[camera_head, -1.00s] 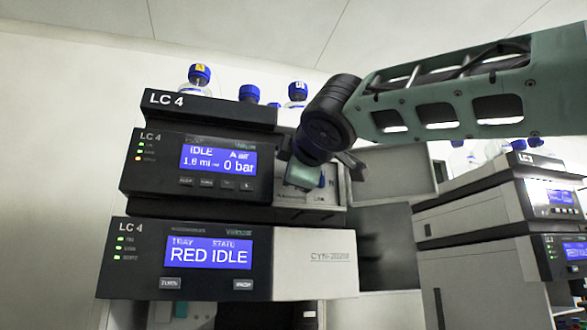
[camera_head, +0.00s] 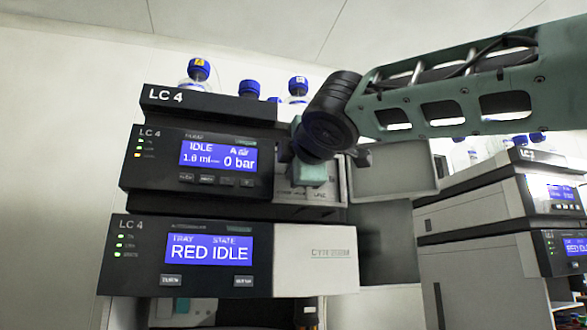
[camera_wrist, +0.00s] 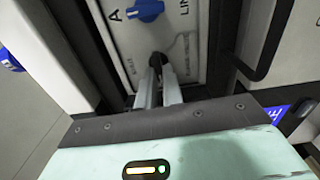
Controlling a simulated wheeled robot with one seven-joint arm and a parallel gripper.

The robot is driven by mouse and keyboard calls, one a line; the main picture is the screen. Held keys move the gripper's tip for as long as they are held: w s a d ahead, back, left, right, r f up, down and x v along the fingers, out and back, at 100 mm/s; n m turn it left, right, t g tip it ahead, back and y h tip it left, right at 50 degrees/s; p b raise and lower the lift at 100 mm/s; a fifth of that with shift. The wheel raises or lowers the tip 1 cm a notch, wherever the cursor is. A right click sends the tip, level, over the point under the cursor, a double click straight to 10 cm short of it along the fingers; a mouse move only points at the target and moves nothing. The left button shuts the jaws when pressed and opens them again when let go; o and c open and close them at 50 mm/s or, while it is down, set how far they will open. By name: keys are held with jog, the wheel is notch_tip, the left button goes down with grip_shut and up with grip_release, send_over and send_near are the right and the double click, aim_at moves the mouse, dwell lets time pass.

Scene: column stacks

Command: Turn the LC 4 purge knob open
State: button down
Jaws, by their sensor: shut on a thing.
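The LC 4 pump module (camera_head: 150,175) is the middle unit of the left stack; its screen reads IDLE and 0 bar. My gripper (camera_wrist: 158,78) reaches into the pale panel (camera_wrist: 118,45) right of that screen. In the wrist view its two fingers are shut on a small dark knob (camera_wrist: 156,60), which I take as the purge knob. The fingers cover much of it, so its angle cannot be read. A blue knob (camera_wrist: 146,10) sits apart from the fingers, between the marks A and LIN. In the head view my wrist hides the knobs.
An open panel door (camera_head: 398,170) hangs right of the pump, close to my wrist. A lower LC 4 unit (camera_head: 140,275) shows RED IDLE. Blue-capped bottles (camera_head: 198,72) stand on top. A dark handle (camera_wrist: 268,45) is near the fingers.

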jog(key=c, duration=1.5)
grip_release()
jog(key=shift+c, duration=0.2)
jog(key=b+v, duration=0.4)
jog(key=v, duration=1.3)
jog(key=shift+s, duration=0.25)
notch_tip(320, 180, down, 31)
jog(key=w+a+m+g+h+p, duration=0.2)
jog(key=m+g, duration=0.2)
jog(key=g, duration=0.4)
jog(key=s+d+f+m+g, duration=0.3)
jog(key=s+d+f, duration=0.1)
jog(key=f, duration=0.4)
jog(key=s+d+f+m+g+h+p, duration=0.1)
jog(key=s+d+f+m+g, duration=0.2)
jog(key=s+f, duration=0.3)
jog(key=s+d+f+m+g+h+p, duration=0.1)
jog(key=s+d+f+m+g, duration=0.2)
jog(key=f, duration=0.8)
jog(key=shift+s+d+m, duration=0.5)
jog(key=shift+s+d, duration=0.35)
jog(key=shift+s, duration=0.4)
